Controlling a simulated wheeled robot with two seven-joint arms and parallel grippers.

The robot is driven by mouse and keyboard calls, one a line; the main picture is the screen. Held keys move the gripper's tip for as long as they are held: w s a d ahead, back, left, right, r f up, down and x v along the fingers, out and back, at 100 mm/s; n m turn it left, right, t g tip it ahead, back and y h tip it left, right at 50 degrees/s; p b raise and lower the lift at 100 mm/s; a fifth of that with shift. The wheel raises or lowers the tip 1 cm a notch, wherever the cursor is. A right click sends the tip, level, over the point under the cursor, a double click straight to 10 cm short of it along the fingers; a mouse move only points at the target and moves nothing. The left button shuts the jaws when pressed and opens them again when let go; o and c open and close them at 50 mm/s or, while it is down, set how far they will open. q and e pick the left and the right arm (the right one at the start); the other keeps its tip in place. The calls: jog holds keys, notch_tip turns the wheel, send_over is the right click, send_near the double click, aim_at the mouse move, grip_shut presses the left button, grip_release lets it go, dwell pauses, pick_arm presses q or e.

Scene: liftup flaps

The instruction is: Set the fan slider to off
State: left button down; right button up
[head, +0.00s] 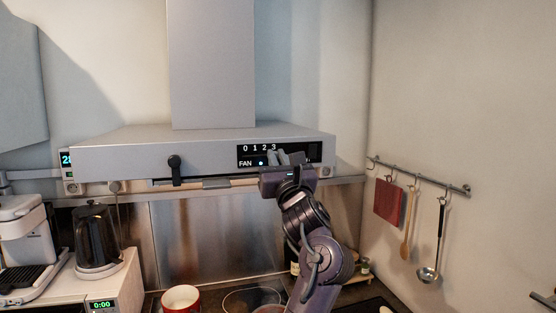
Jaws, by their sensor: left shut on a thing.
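The fan control panel (246,155) is a black strip on the front of the grey range hood (215,146). It carries the label FAN, the marks 0 1 2 3 and a small blue light. My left gripper (284,158) is at the panel, its fingertips just below and right of the 3 mark. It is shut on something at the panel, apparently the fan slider. The fingers hide the slider, so its exact setting cannot be read. A dark part at the lower right edge may be my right gripper (544,299); its jaws cannot be made out.
A black knob (175,163) sticks out of the hood front at left. A kettle (96,239) and a coffee machine (27,240) stand at left. Utensils hang from a rail (419,178) on the right wall.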

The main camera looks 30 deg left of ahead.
aim_at(244, 151)
pick_arm(q)
jog(key=s+a+b, duration=0.2)
jog(key=b, duration=0.1)
jog(key=s+a+b, duration=0.2)
jog(key=s, duration=0.1)
jog(key=shift+s+a+f+b, duration=0.1)
jog(key=shift+a+b, duration=0.1)
jog(key=shift+b, duration=0.2)
jog(key=c, duration=1.4)
grip_release()
jog(key=shift+s+a, duration=0.1)
jog(key=shift+c, duration=0.2)
